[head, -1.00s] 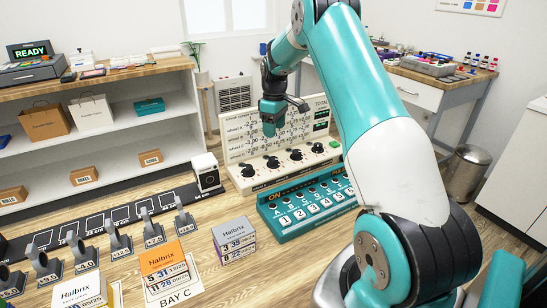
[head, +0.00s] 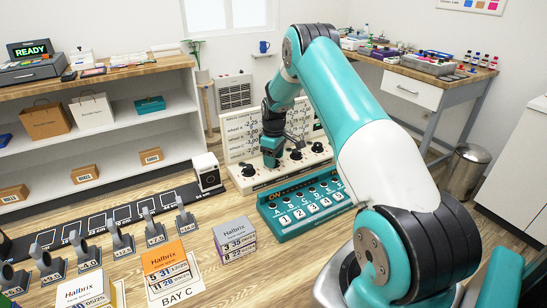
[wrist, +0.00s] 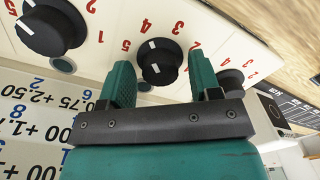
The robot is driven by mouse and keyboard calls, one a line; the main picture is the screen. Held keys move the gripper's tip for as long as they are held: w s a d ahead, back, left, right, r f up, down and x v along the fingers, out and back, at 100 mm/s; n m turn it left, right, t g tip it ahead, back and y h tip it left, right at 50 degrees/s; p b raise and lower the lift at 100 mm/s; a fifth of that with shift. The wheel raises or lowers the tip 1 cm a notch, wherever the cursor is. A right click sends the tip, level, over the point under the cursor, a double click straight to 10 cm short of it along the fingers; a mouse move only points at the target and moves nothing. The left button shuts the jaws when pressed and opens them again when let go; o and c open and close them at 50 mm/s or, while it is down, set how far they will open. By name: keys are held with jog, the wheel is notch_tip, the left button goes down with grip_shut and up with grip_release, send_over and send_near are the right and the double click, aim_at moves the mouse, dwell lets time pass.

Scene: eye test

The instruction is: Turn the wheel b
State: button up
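A cream panel (head: 258,183) carries a row of black wheels, with a board of printed numbers behind. My gripper (head: 271,161) is down at the second wheel from the left. In the wrist view my gripper (wrist: 161,66) has its teal fingers on either side of this black wheel (wrist: 165,62), with gaps visible on both sides. The wheel's white mark points at the red 4. Red numbers 2 to 5 show around it. The wheel's letter cannot be read. A neighbouring wheel (wrist: 52,30) shows at left, another (wrist: 231,80) at right.
A teal keypad (head: 300,205) stands in front of the panel. A white boxy device (head: 207,172) stands left of it. Boxes, including a grey one (head: 235,238), stand in the foreground.

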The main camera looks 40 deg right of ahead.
jog(key=c, duration=0.8)
jog(key=shift+o, duration=0.2)
jog(key=shift+m, duration=0.3)
jog(key=m, duration=0.3)
jog(key=shift+m+b, duration=0.3)
jog(key=shift+m, duration=0.1)
jog(key=m, duration=0.9)
jog(key=shift+b, duration=0.3)
jog(key=m, duration=0.4)
jog(key=shift+r, duration=0.1)
jog(key=shift+m, duration=0.3)
